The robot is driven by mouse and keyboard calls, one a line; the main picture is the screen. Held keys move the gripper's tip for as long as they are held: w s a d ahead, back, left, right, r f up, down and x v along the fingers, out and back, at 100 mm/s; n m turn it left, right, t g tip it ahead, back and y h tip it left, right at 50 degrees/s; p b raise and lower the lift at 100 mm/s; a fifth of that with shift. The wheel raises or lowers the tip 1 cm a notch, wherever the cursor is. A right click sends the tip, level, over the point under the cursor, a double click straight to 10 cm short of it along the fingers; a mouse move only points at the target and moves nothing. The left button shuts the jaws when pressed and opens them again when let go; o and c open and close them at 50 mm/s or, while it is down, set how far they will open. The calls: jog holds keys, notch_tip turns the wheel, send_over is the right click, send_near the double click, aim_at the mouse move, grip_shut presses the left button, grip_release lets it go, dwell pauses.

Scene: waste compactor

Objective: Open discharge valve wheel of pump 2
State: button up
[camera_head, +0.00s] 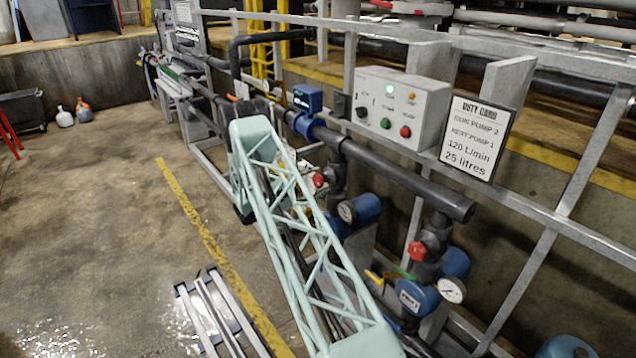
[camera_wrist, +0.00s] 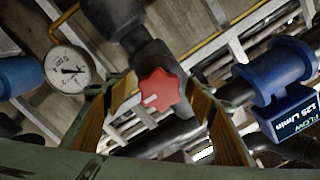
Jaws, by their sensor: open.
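In the wrist view a red lobed valve wheel (camera_wrist: 159,90) with a white mark sits on a dark pipe fitting. My gripper (camera_wrist: 160,87) is open, its two brown-padded fingers either side of the wheel; contact cannot be told. In the head view one red wheel (camera_head: 319,180) shows just right of my green lattice arm, above a blue pump (camera_head: 366,208). Another red wheel (camera_head: 417,250) stands nearer, above a labelled blue pump (camera_head: 418,297) whose label number I cannot read surely. My gripper is hidden in the head view.
A blue flow meter (camera_wrist: 279,80) reads about 125 L/min; a pressure gauge (camera_wrist: 70,70) is at left. A control box (camera_head: 402,105) and duty card (camera_head: 476,137) stand above the thick dark pipe (camera_head: 400,178). Grey rails surround the pipework. The floor at left is mostly open.

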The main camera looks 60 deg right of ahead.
jog(key=v, duration=1.1)
jog(key=shift+w+a, duration=0.15)
jog(key=shift+a, duration=0.25)
dwell(0.4)
jog(key=s+a+r+m+g+y+b, duration=0.1)
jog(key=s+a+r+m+y, duration=0.1)
jog(key=a+r+m, duration=0.5)
jog(key=s+a+r+m+y+b, duration=0.1)
jog(key=s+a+r+m+y, duration=0.15)
jog(key=r, duration=0.75)
jog(key=s+a+r+m+t+y+b, duration=0.1)
jog(key=s+a+r+m+y, duration=0.1)
jog(key=s+a+r+m, duration=0.5)
jog(key=s+a+r+m+y, duration=0.2)
jog(key=s+a+r+m, duration=0.15)
jog(key=a+r, duration=0.45)
jog(key=s+a+r+m+t+y+b, duration=0.1)
jog(key=s+a+m+t+y, duration=0.2)
jog(key=s+a+m, duration=0.4)
jog(key=s+a+r+m+t+y+b, duration=0.1)
jog(key=s+a+m, duration=0.6)
jog(key=a, duration=1.2)
jog(key=s+a+r+m+t+y+b, duration=0.1)
jog(key=s+a+m+t+y, duration=0.3)
jog(key=s+a, duration=0.9)
jog(key=m+t+b, duration=0.1)
jog(key=m, duration=0.2)
jog(key=shift+s+m+y, duration=0.35)
jog(key=shift+m, duration=0.05)
